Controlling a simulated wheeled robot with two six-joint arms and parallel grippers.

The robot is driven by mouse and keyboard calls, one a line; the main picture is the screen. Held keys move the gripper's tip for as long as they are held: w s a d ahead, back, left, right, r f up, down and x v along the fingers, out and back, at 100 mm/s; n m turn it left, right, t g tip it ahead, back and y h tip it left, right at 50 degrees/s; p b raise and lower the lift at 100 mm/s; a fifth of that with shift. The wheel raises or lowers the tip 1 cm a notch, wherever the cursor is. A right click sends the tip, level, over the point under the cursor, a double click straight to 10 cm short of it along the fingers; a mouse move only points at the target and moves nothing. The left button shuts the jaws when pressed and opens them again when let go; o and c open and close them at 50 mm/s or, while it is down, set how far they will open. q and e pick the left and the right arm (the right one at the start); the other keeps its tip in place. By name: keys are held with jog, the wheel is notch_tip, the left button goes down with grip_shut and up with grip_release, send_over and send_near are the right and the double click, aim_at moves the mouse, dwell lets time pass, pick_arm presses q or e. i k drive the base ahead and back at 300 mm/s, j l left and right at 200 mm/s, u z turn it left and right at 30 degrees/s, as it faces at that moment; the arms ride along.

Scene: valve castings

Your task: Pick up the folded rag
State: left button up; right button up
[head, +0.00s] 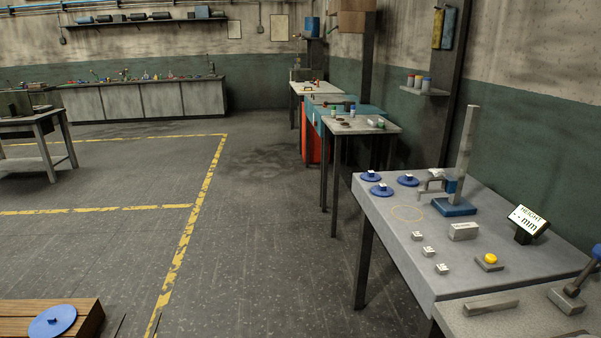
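I cannot make out a folded rag anywhere in the head view. Neither of my grippers shows clearly. Two thin dark slivers stand at the bottom edge, left of the middle, and I cannot tell what they are.
A grey table (398,256) at the right holds a height gauge (457,206), blue discs (381,190), small metal blocks, a display (528,224) and a yellow button (490,259). A wooden pallet (40,314) with a blue disc (52,321) is lower left. Farther tables line the right wall. The middle floor is clear.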

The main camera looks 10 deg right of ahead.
aim_at(437, 172)
jog(key=i, duration=2)
jog(key=i+z, duration=0.2)
jog(key=i, duration=0.3)
jog(key=i+j+z, duration=0.2)
jog(key=i, duration=0.3)
jog(key=i+j+z, duration=0.2)
jog(key=i, duration=0.3)
jog(key=i+j+z, duration=0.2)
jog(key=i+j, duration=0.15)
jog(key=i, duration=0.1)
